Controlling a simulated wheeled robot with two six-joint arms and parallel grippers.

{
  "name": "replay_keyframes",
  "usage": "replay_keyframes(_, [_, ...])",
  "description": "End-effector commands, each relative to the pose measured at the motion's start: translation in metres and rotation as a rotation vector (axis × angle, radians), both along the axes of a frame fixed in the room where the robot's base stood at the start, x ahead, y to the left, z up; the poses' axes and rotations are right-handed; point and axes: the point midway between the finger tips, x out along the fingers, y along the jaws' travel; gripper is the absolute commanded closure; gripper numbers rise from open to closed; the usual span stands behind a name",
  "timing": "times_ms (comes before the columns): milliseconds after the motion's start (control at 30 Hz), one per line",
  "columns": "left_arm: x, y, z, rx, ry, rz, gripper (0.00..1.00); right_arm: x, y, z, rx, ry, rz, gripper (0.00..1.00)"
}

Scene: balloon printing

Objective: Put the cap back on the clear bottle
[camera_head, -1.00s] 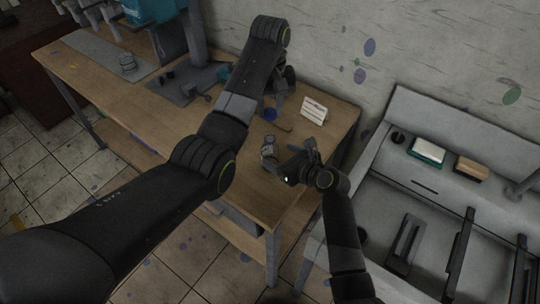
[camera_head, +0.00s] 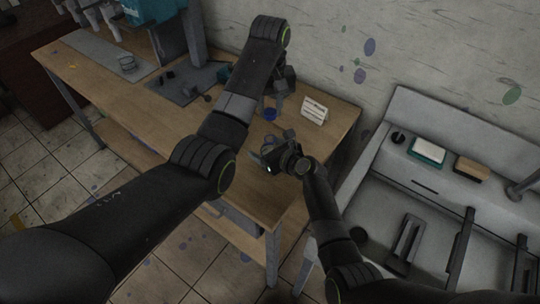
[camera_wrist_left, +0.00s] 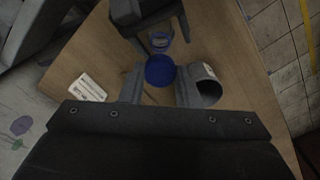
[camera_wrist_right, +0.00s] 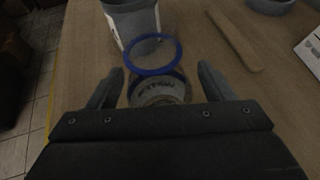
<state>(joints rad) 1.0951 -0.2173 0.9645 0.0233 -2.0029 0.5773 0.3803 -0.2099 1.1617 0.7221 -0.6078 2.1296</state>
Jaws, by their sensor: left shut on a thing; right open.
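My left gripper (camera_wrist_left: 160,88) is shut on the round blue cap (camera_wrist_left: 160,70). The cap also shows as a small blue spot below that gripper in the head view (camera_head: 270,113). The clear bottle (camera_wrist_right: 158,90) has a blue ring at its mouth and dark lettering. It stands between the open fingers of my right gripper (camera_wrist_right: 160,85), and I cannot tell whether they touch it. In the left wrist view the bottle's blue-ringed mouth (camera_wrist_left: 160,40) is apart from the cap. In the head view my right gripper (camera_head: 275,152) mostly hides the bottle.
A grey cup (camera_wrist_right: 133,20) with a white label stands close beyond the bottle. A wooden stick (camera_wrist_right: 235,42) lies to its right. A white card (camera_head: 314,110) stands near the wall. The wooden table (camera_head: 100,85) has free room along its front left.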

Motion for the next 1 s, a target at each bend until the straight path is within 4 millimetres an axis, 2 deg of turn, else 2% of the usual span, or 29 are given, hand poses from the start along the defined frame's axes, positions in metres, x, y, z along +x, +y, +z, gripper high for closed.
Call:
replay_keyframes(67, [0.0, 0.0, 0.0, 0.0, 0.0, 0.0, 0.92, 0.0, 0.0, 0.0, 0.0, 0.0, 0.0, 0.27])
replay_keyframes(567, [0.0, 0.0, 0.0, 0.0, 0.0, 0.0, 0.92, 0.0, 0.0, 0.0, 0.001, 0.001, 0.0, 0.92])
replay_keyframes(667, [0.0, 0.0, -0.004, 0.0, 0.001, 0.0, 0.92, 0.0, 0.0, 0.0, 0.001, 0.001, 0.0, 0.92])
replay_keyframes(1000, [-0.001, -0.001, -0.048, 0.0, 0.002, -0.001, 0.92, 0.0, 0.0, 0.0, 0.001, 0.001, 0.0, 0.92])
